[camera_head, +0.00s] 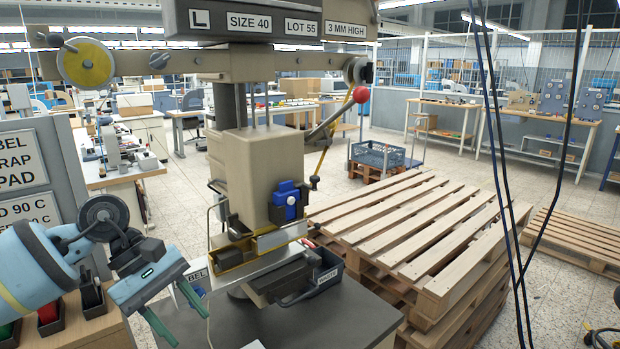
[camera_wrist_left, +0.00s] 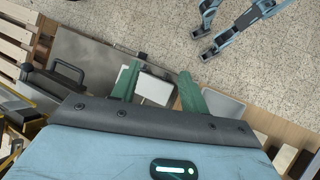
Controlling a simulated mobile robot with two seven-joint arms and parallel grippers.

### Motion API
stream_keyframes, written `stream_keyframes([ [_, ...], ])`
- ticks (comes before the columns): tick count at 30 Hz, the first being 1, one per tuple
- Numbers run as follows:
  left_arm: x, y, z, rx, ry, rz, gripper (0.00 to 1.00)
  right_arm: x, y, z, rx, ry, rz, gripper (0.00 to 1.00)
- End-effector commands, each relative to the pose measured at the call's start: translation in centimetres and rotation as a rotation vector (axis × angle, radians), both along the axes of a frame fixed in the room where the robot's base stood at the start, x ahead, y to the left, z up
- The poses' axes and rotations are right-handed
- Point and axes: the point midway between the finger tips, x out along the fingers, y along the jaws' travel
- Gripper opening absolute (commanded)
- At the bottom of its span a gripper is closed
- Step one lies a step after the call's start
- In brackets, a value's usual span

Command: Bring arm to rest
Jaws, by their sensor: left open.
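My left gripper (camera_head: 178,312) is at the lower left of the head view, just in front of and left of the foil press (camera_head: 258,180). Its two green fingers are spread apart, with nothing held between them. In the left wrist view the fingers (camera_wrist_left: 160,76) stand apart above a white item on the bench, whose details are partly hidden by the gripper. The press has a blue block on its front, a red-knobbed lever (camera_head: 338,115) and a yellow foil reel (camera_head: 86,63). My right gripper is not seen in the head view.
A dark bench top (camera_head: 345,318) lies under the press, with a dark bin (camera_head: 325,272) beside it. Stacked wooden pallets (camera_head: 440,235) stand to the right. Small bins (camera_head: 50,318) are at the lower left. Blue-grey jointed limbs (camera_wrist_left: 255,18) show over the floor in the wrist view.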

Motion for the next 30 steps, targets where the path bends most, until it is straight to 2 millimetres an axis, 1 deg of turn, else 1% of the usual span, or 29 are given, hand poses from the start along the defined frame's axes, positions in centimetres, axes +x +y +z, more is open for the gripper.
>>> stream_keyframes([
  [1,-0.8,-2.4,-1.4,-0.084,0.067,0.027,0.45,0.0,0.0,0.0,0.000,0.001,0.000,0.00],
  [3,-1.6,-5.3,-2.4,-0.198,0.159,0.082,0.45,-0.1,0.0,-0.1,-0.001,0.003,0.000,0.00],
  [6,-2.8,-8.9,-3.3,-0.357,0.311,0.170,0.45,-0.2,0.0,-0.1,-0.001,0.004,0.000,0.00],
  [10,-4.1,-12.6,-3.9,-0.551,0.540,0.302,0.45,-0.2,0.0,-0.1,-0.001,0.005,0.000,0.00],
  [12,-4.5,-14.1,-4.0,-0.650,0.677,0.382,0.45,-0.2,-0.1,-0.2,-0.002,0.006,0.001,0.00],
  [15,-4.8,-15.5,-4.2,-0.781,0.887,0.503,0.45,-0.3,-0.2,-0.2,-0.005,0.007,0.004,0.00],
  [19,-4.6,-16.3,-4.9,-0.939,1.181,0.671,0.45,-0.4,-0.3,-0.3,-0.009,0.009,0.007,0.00],
  [23,-4.0,-15.9,-6.6,-1.080,1.493,0.850,0.45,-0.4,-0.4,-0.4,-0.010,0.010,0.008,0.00],
  [26,-3.6,-14.9,-8.7,-1.178,1.743,0.993,0.45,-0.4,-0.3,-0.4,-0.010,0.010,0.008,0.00],
  [29,-3.5,-13.4,-11.5,-1.271,1.999,1.140,0.45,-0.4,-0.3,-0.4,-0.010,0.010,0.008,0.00],
  [30,-3.6,-12.7,-12.9,-1.305,2.103,1.200,0.45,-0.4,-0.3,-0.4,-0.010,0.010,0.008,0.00],
])
